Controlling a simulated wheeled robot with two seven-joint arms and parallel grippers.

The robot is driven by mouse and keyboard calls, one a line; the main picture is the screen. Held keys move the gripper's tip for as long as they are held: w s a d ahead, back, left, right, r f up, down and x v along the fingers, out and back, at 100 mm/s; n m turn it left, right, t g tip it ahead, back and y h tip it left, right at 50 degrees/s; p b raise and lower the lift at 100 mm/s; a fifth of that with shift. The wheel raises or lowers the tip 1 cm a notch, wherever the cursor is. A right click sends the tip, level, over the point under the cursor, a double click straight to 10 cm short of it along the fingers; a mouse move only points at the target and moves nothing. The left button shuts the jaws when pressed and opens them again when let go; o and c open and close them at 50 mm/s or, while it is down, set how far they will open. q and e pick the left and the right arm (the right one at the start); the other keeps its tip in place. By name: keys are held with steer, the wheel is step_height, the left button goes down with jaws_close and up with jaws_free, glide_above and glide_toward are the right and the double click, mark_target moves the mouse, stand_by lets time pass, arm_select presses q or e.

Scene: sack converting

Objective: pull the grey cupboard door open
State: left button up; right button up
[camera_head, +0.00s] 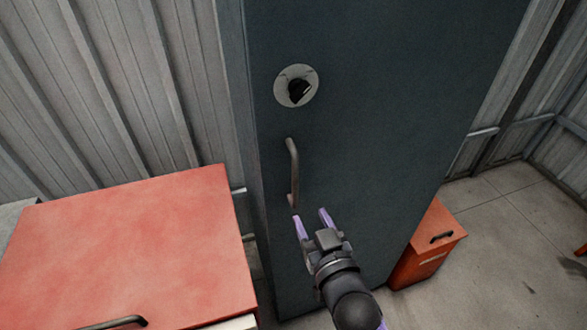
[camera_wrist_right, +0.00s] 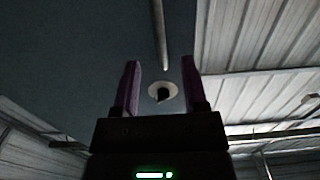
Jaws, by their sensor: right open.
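The grey cupboard door (camera_head: 390,120) stands in the middle of the head view and looks shut. Its vertical bar handle (camera_head: 293,170) is on the left side of the door, below a round plate with a black knob (camera_head: 297,86). My right gripper (camera_head: 312,216) is open and empty, just below and right of the handle's lower end. In the right wrist view, the two purple fingers (camera_wrist_right: 164,85) are apart with nothing between them gripped. The handle (camera_wrist_right: 160,35) and the round plate (camera_wrist_right: 162,91) show beyond them. My left gripper is not in view.
A red-topped cabinet (camera_head: 130,245) with a bar handle stands at the left, close to the cupboard. An orange box (camera_head: 428,245) sits on the floor at the cupboard's right. Corrugated walls (camera_head: 100,90) are behind. Floor at the right (camera_head: 510,240) is mostly clear.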

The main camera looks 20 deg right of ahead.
mark_target(296, 181)
steer(key=w, duration=0.3)
steer(key=w+r+b, duration=0.1)
steer(key=w, duration=0.6)
steer(key=shift+a+r, duration=0.1)
steer(key=shift+r, duration=0.05)
jaws_close()
stand_by(0.8)
steer(key=shift+s, duration=0.1)
